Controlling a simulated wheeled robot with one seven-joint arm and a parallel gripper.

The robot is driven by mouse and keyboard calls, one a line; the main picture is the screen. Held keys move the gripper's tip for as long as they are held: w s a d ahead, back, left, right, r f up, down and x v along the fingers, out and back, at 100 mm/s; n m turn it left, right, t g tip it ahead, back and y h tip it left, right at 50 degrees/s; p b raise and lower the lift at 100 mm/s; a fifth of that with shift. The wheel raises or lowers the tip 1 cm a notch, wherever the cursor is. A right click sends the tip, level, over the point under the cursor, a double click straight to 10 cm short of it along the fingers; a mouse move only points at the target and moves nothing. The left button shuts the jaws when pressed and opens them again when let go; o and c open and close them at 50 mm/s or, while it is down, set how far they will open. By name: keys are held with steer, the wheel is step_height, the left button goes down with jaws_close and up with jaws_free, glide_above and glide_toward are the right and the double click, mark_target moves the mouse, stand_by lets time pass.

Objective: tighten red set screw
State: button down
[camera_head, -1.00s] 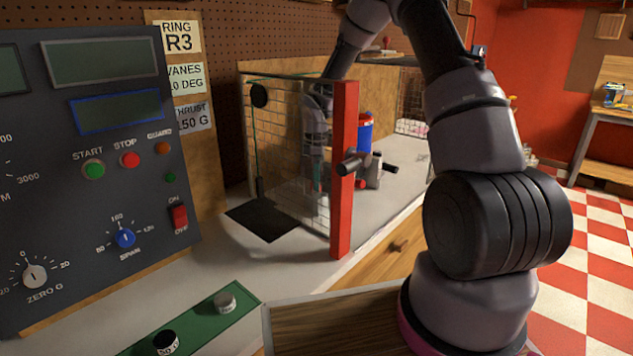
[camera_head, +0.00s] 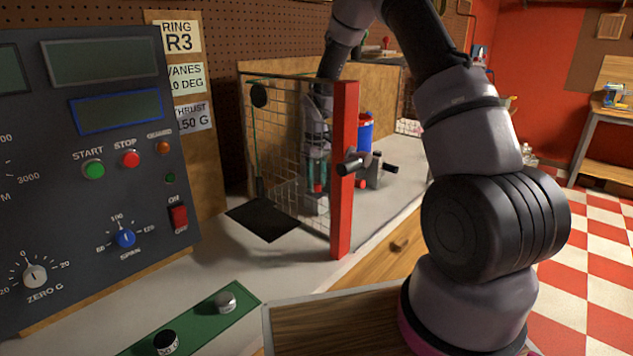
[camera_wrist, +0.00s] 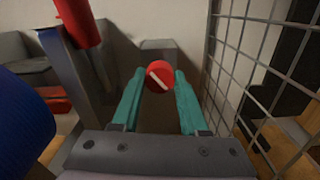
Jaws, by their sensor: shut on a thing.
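The red set screw (camera_wrist: 158,76) shows in the wrist view as a round red head with a pale slot line slanting down to the right. My gripper (camera_wrist: 159,82) has teal fingers, one on each side of the screw head, shut on it. A grey block (camera_wrist: 158,52) stands directly behind the screw. In the head view my gripper (camera_head: 318,184) points down behind the wire mesh guard, with a little red at its fingertips. The mesh and the red post partly hide it there.
The wire mesh guard (camera_wrist: 236,50) stands close on the right of my gripper in the wrist view. A blue cylinder (camera_wrist: 22,122) and a red cylinder (camera_wrist: 78,22) are on the left.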

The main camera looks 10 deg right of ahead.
steer(key=m, duration=0.3)
steer(key=shift+m, duration=2.1)
steer(key=shift+c, duration=2.1)
jaws_free()
step_height(320, 180, up, 11)
steer(key=shift+f, duration=0.1)
